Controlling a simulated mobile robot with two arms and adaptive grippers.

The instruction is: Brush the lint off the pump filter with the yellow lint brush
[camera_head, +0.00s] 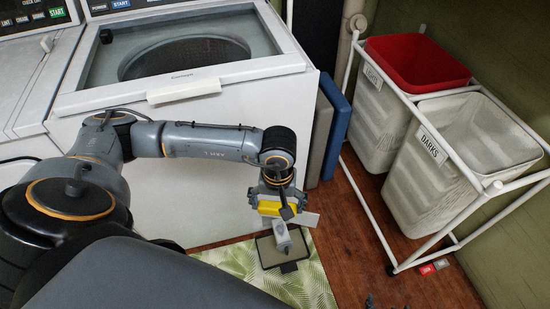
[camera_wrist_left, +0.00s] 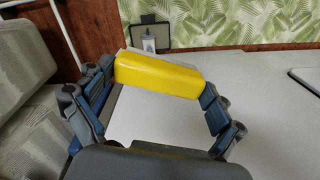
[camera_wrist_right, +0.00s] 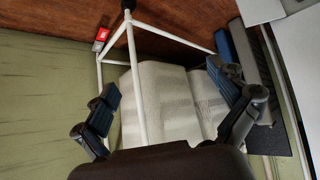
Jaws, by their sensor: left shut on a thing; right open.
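My left gripper (camera_head: 274,202) is shut on the yellow lint brush (camera_head: 269,209), low in front of the washer. In the left wrist view the yellow brush (camera_wrist_left: 158,76) spans between the fingers of the left gripper (camera_wrist_left: 156,80). A pale, roughly cylindrical piece, likely the pump filter (camera_head: 282,238), shows just below the brush, over a dark-rimmed grey tray (camera_head: 270,254). In the left wrist view the filter (camera_wrist_left: 150,36) is beyond the brush; whether they touch I cannot tell. My right gripper (camera_wrist_right: 166,82) is open and empty in the right wrist view.
The white washer (camera_head: 185,150) stands behind my left arm. A leaf-patterned mat (camera_head: 315,278) lies under the tray. Blue and grey panels (camera_head: 337,128) lean beside the washer. A white-framed cart with a red-lined hamper (camera_head: 415,62) and a "DARKS" hamper (camera_head: 435,185) stands right.

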